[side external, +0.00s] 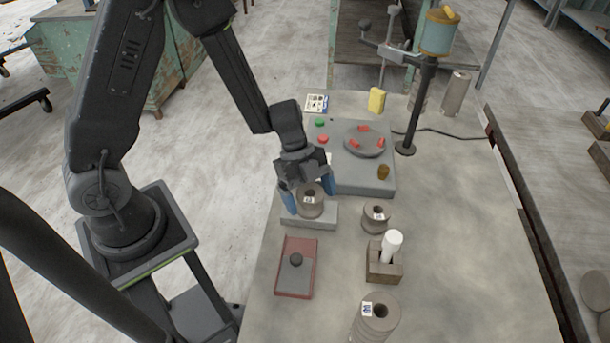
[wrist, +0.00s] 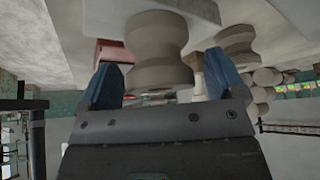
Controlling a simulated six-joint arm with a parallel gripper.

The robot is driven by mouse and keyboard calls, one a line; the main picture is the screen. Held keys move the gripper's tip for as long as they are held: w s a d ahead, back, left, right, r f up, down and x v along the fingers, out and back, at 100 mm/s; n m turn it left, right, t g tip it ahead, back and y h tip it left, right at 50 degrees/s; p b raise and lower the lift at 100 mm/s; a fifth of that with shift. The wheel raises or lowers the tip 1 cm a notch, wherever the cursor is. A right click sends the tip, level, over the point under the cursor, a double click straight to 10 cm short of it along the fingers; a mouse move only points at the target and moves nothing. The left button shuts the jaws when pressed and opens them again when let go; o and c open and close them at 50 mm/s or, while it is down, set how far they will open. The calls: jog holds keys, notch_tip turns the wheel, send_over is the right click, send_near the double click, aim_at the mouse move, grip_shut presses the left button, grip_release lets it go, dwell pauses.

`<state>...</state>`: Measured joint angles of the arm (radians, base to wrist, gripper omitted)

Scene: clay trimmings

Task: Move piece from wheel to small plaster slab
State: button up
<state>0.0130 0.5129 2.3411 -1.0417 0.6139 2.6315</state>
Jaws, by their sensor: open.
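A grey-brown spool-shaped clay piece (side external: 311,205) with a small label on top stands upright on the small pale plaster slab (side external: 322,221). My gripper (side external: 308,200) is above it with its blue fingers spread on either side. In the wrist view the piece (wrist: 157,52) lies between and just beyond the open fingertips (wrist: 163,72), with gaps at both sides. The slab (wrist: 195,10) shows behind it there. The wheel (side external: 366,150) is a round grey disc on a grey base behind the slab, carrying several small red bits and no spool.
A similar spool (side external: 376,222) stands right of the slab. A wooden block with a white cylinder (side external: 392,243), a labelled ringed stack (side external: 375,315) and a red-edged tray (side external: 281,280) are nearer. A lamp-like post (side external: 425,95) and yellow block (side external: 377,100) stand behind. The right table area is clear.

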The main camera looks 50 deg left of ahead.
jog(key=s+v, duration=0.1)
jog(key=v, duration=1)
jog(key=s+a+r+n+t+y, duration=0.1)
jog(key=s+r+n+t+y, duration=0.5)
jog(key=s+r+n, duration=0.6)
notch_tip(320, 180, up, 3)
jog(key=n, duration=0.7)
